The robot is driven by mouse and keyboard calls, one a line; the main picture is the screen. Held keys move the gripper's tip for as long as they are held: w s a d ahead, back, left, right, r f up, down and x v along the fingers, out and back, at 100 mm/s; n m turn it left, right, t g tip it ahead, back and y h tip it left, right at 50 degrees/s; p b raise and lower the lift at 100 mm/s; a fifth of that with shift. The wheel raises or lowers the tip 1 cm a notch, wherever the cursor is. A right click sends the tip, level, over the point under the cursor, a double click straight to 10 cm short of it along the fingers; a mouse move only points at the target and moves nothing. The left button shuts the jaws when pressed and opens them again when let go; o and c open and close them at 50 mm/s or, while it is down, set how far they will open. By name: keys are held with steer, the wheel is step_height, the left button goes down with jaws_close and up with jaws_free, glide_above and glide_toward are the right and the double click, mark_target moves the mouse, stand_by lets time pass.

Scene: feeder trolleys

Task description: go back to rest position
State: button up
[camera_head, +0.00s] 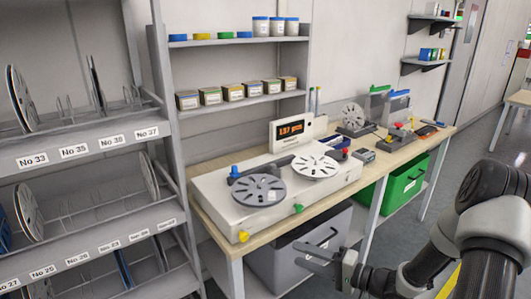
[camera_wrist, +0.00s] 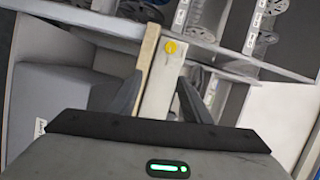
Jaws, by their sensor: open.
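My gripper (camera_head: 318,252) is open and empty in the head view, in front of the workbench and below the level of its top. My arm reaches in from the lower right. In the wrist view my gripper (camera_wrist: 158,97) shows two dark fingers spread apart with nothing between them. Beyond the fingers the wrist view shows the bench edge and a yellow knob (camera_wrist: 172,47). The counting machine (camera_head: 220,200) stands on the bench, with a grey reel (camera_head: 258,190) and a white reel (camera_head: 314,166) on top. My gripper touches none of these.
A grey bin (camera_head: 290,262) and a green crate (camera_head: 405,183) stand under the bench (camera_head: 375,170). A shelf rack (camera_head: 90,140) with reels is at the left. Small boxes (camera_head: 233,92) stand on a back shelf. Clear floor (camera_head: 430,225) lies to the bench's right.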

steer(key=w+d+r+n+h+p, duration=0.2)
steer(key=w+d+r+h, duration=0.15)
steer(key=r+h, duration=0.35)
steer(key=w+d+r+n+h+p, duration=0.25)
steer(key=d+r+h, duration=0.2)
steer(key=r, duration=0.55)
steer(key=s+r+h+p, duration=0.2)
steer(key=s+r+h, duration=0.2)
steer(key=s+r, duration=0.6)
steer(key=s+a+r+g+p, duration=0.1)
steer(key=s+a+r, duration=0.1)
steer(key=s, duration=0.4)
steer(key=s+a+r+n+g+y+p, duration=0.1)
steer(key=s+a+r, duration=0.2)
steer(key=s, duration=0.4)
steer(key=s+a+r+g+y+p, duration=0.1)
steer(key=s+a+r+g, duration=0.1)
steer(key=s, duration=0.5)
steer(key=shift+s+a+r, duration=0.15)
steer(key=shift+a+r, duration=0.15)
steer(key=shift+r, duration=0.2)
